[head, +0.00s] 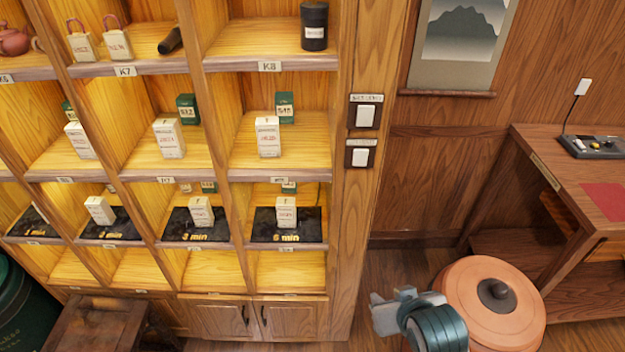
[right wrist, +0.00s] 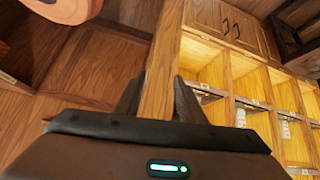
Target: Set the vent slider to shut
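No part is clearly readable as the vent slider. A dark control box (head: 592,146) with small knobs lies on the desk at the right of the head view, but its controls are too small to make out. Two pale wall switches (head: 367,116) and (head: 360,157) sit on the shelf's right post. My right gripper (head: 382,311) is low in the head view, between the shelf and a terracotta lidded pot. In the right wrist view its two fingers (right wrist: 158,88) stand apart with nothing between them. My left gripper is not in view.
The wooden shelf (head: 342,230) holds tea boxes, canisters and dark trays with minute labels. The terracotta pot (head: 490,305) stands right of my gripper. The wooden desk (head: 575,185) carries a red mat (head: 606,200). A stool (head: 90,325) stands at lower left.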

